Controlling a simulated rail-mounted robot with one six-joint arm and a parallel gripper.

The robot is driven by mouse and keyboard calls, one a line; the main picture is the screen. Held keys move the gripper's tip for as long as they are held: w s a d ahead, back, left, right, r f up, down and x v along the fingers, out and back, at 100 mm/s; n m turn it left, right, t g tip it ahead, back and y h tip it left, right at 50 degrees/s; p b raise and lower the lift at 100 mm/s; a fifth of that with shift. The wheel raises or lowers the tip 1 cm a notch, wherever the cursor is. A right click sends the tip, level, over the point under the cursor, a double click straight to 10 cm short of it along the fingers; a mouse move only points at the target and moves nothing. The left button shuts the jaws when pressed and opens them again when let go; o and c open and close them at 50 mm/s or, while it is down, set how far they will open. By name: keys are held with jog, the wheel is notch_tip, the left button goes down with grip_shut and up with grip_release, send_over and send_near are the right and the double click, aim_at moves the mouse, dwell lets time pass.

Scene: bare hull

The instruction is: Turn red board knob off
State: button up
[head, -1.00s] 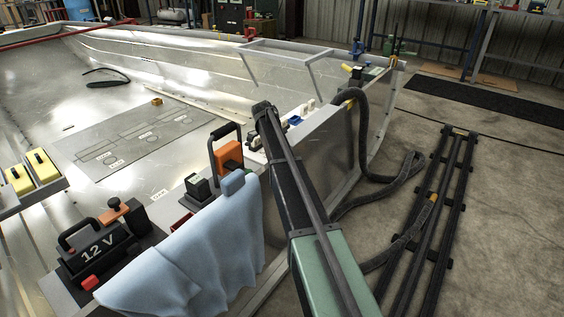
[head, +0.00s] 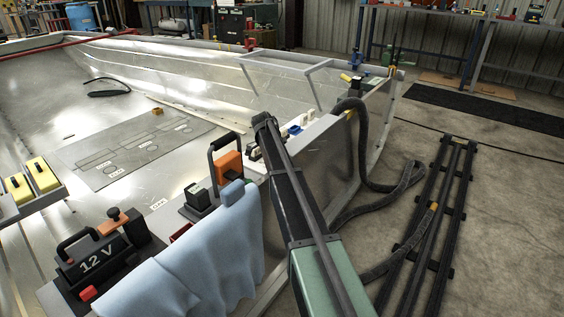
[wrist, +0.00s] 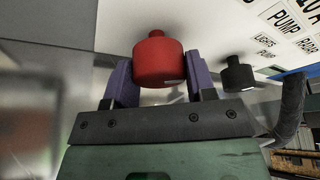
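In the wrist view, the red knob (wrist: 160,60) sits on the underside, as pictured, of a pale labelled board (wrist: 235,20). A small white mark shows low on the knob's right side. The two purple fingers of my gripper (wrist: 160,75) stand on either side of the knob, and no clear gap shows between them and it. My gripper looks shut on the knob. In the head view my arm reaches over the hull's edge, and the gripper and the red knob cannot be made out there.
A black knob (wrist: 238,75) stands close to the right finger, near labels reading pump, lights and radar. In the head view, a blue cloth (head: 190,255), a 12 V battery (head: 95,255) and an orange-and-black device (head: 228,165) lie left of my arm. A dark hose (head: 365,180) hangs at right.

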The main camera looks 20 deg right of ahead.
jog(key=o, duration=0.4)
jog(key=p+v, duration=1)
jog(key=v, duration=0.1)
jog(key=shift+a, duration=0.1)
jog(key=shift+f, duration=0.1)
